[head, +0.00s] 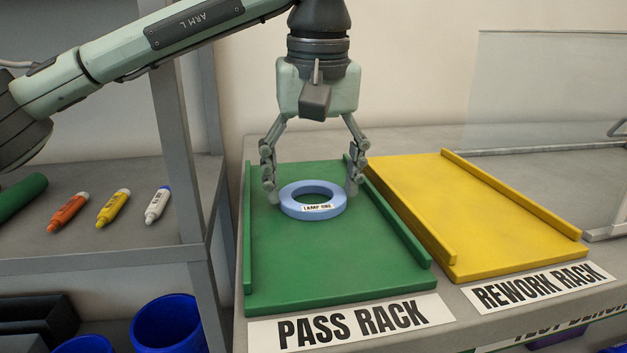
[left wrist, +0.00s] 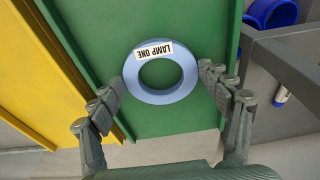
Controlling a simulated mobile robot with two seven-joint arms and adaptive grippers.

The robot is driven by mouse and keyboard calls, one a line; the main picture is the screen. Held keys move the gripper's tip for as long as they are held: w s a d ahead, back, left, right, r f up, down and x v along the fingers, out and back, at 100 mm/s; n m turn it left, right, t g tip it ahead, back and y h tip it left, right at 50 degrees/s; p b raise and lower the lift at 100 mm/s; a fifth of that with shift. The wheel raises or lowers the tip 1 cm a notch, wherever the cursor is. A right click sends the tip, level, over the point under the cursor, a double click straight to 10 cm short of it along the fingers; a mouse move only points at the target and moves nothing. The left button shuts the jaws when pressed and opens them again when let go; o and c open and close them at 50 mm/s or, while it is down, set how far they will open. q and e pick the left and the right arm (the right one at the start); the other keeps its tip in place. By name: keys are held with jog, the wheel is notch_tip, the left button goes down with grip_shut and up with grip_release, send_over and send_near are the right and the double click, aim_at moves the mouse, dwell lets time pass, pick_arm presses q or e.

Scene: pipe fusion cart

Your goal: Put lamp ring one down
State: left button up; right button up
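Lamp ring one (head: 331,209) is a light blue ring with a white "LAMP ONE" label. It lies flat over the green pass rack (head: 330,270), and I cannot tell if it rests on the surface or hangs just above it. My left gripper (head: 312,193) points down with one finger on each side of the ring, seemingly touching its outer edge. In the left wrist view, lamp ring one (left wrist: 134,88) sits between the fingertips of my left gripper (left wrist: 161,80). My right gripper is not in view.
The yellow rework rack (head: 470,225) stands to the right of the pass rack. Both racks have raised side rails. A grey shelf (head: 100,240) at left holds several markers (head: 112,208). Blue bins (head: 168,322) stand below. A clear panel (head: 545,90) is at back right.

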pick_arm(q)
jog(key=o, duration=0.4)
jog(key=shift+r, duration=0.3)
jog(key=r, duration=0.3)
jog(key=s+r+p, duration=0.1)
jog(key=r, duration=0.7)
jog(key=shift+s+d+r+p, duration=0.2)
jog(key=shift+s+r+p, duration=0.05)
jog(key=shift+s+p, duration=0.15)
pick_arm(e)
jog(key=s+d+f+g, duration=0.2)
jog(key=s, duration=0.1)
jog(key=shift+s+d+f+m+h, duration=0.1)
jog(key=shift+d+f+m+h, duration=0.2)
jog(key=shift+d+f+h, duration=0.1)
